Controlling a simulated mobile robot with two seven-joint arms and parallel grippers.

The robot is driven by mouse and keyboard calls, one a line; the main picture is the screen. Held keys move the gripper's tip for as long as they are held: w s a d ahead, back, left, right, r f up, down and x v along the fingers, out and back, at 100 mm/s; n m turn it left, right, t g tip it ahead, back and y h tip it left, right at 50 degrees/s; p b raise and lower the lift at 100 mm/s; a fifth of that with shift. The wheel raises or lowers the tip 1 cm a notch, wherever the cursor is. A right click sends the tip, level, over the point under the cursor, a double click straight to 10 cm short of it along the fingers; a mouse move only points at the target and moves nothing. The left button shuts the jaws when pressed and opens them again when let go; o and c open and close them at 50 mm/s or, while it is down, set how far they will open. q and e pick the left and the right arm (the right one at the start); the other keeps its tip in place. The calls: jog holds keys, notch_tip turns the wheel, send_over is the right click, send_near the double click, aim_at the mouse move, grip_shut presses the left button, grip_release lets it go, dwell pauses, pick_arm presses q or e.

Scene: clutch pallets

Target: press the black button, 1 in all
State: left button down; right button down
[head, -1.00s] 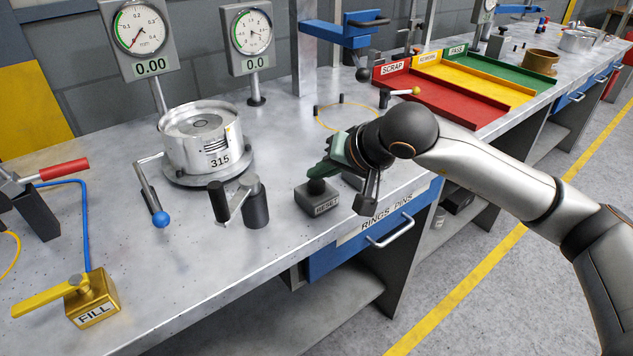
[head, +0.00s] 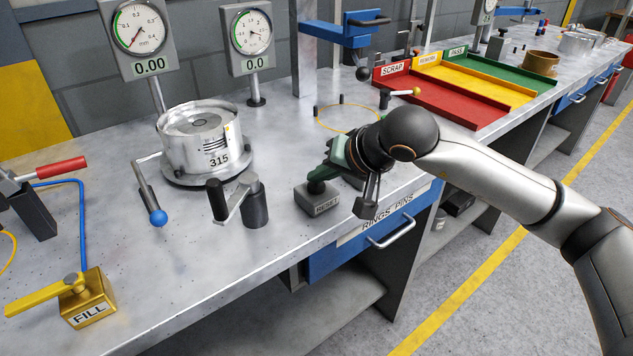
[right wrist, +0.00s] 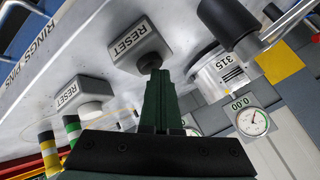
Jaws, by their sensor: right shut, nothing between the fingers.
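The black button (head: 316,187) sits on top of a small grey box labelled RESET (head: 318,203) near the bench's front edge. In the right wrist view the black button (right wrist: 149,63) is at the tip of my fingers. My right gripper (head: 322,173) has dark green fingers, shut and empty, pointing down at the button. The tips seem to touch or nearly touch it; I cannot tell whether it is pushed in. A second grey RESET box (right wrist: 80,97) shows in the right wrist view, largely hidden behind my gripper in the head view. My left gripper is not in view.
A black-handled crank (head: 240,201) stands left of the button, beside a metal drum (head: 200,150) marked 315. A yellow FILL valve (head: 92,302) is at the front left. Red, yellow and green trays (head: 440,98) lie behind my right arm. The front bench edge is close.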

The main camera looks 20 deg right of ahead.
aim_at(321, 189)
jog(key=shift+f, duration=0.1)
dwell(0.3)
jog(key=shift+r+p, duration=0.5)
jog(key=shift+r, duration=0.5)
jog(key=shift+r, duration=0.1)
jog(key=shift+r+p, duration=1.45)
jog(key=shift+r, duration=1)
jog(key=shift+s+f, duration=0.1)
